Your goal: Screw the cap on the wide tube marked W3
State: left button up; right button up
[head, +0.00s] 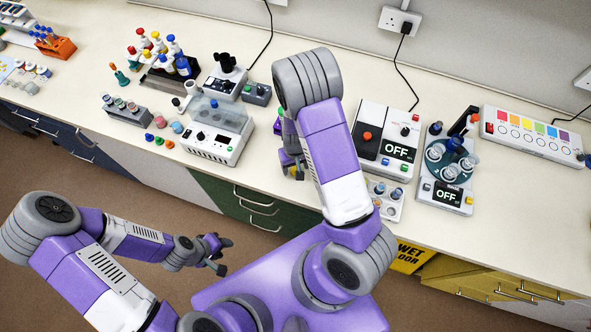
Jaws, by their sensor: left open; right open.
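A grey rack (152,118) at the left of the bench holds several wide, short tubes. Their marks are too small to read, so I cannot tell which is W3. My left gripper (222,257) is open and empty, off the bench in front of the drawers. My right gripper (292,168) is open over the front of the bench, right of the white lidded machine and well away from the rack. My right arm partly hides it.
The white lidded machine (215,137) stands right of the caps. Bottles (160,60) stand behind the rack. At the right are a white device reading OFF (388,140), a carousel device (445,190) and a small white tube block (388,211). Bare bench lies left of the rack.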

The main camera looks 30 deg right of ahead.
aim_at(295, 170)
jog(key=shift+f, duration=0.45)
jog(key=c, duration=1.1)
pick_arm(q)
jog(key=shift+r+p, duration=0.75)
pick_arm(e)
notch_tip(295, 170, up, 10)
